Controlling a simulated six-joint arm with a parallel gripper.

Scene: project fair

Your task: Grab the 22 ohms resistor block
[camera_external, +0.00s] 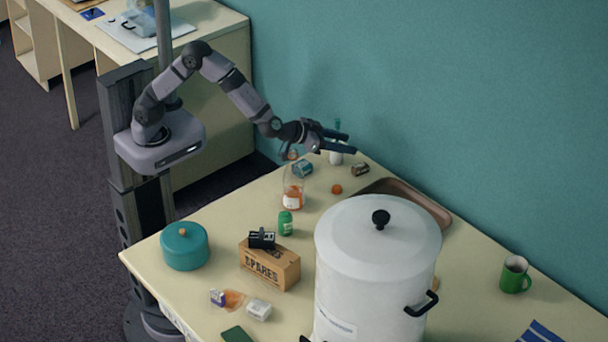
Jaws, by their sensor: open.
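My gripper (350,142) is open and empty, held above the far end of the table near the wall. No marking of 22 ohms is legible at this size, so I cannot tell which item is the resistor block. Small block-like things in view are a teal one (302,169) and a brown one (360,169) below my gripper, a white one (259,309) at the front, and a black one (262,239) on the box marked SPARES (268,265). My gripper appears apart from all of them.
A large white lidded pot (375,265) fills the table's middle and hides what is behind it. A brown tray (425,207) lies partly behind the pot. A glass bottle (293,190), green can (285,223), teal pot (185,247) and green mug (514,275) stand around.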

